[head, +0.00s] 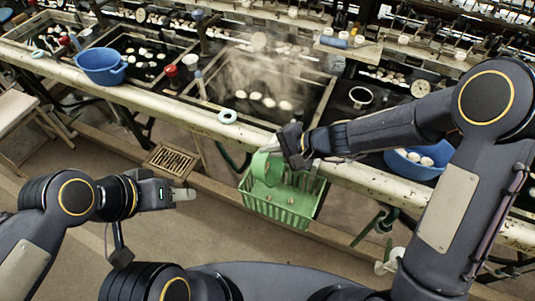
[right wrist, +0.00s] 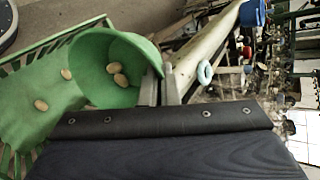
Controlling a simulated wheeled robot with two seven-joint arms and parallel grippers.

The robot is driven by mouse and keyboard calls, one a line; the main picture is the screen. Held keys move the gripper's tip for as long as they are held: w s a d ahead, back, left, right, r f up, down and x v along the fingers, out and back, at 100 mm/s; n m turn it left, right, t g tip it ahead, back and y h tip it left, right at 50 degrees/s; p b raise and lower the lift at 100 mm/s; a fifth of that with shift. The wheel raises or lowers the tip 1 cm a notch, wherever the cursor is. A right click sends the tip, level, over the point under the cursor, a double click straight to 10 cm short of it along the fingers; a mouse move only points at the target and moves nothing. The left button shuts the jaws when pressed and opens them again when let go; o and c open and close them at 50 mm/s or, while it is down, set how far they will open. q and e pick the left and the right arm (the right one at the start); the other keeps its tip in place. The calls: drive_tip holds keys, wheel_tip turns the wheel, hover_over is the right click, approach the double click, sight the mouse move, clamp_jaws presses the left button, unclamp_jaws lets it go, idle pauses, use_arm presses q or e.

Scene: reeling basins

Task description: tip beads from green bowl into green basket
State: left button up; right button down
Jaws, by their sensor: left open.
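The green bowl (head: 262,165) is tilted on its side above the green basket (head: 301,211), at the front edge of the bench. My right gripper (right wrist: 160,88) is shut on the bowl's rim; in the head view the wrist hides part of the bowl. In the right wrist view, two pale beads (right wrist: 118,73) are in the bowl (right wrist: 98,58). Two more beads (right wrist: 41,105) lie on the green floor of the basket (right wrist: 35,130). My left gripper (head: 185,194) is open and empty, left of the basket and apart from it.
A long bench (head: 160,103) with dark basins of pale cocoons runs behind. A blue basin (head: 101,66) stands at left, another blue basin (head: 400,165) with pale pieces at right. A pale blue ring (head: 227,116) lies on the bench edge. A wooden stool stands at far left.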

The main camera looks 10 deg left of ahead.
drive_tip(key=s+d+t+y+b, duration=0.2)
drive_tip(key=d+y+b, duration=0.4)
drive_tip(key=b, duration=1.3)
drive_tip(key=shift+y+b, duration=0.4)
drive_tip(key=shift+y, duration=0.1)
drive_tip(key=shift+r, duration=0.15)
idle(1.4)
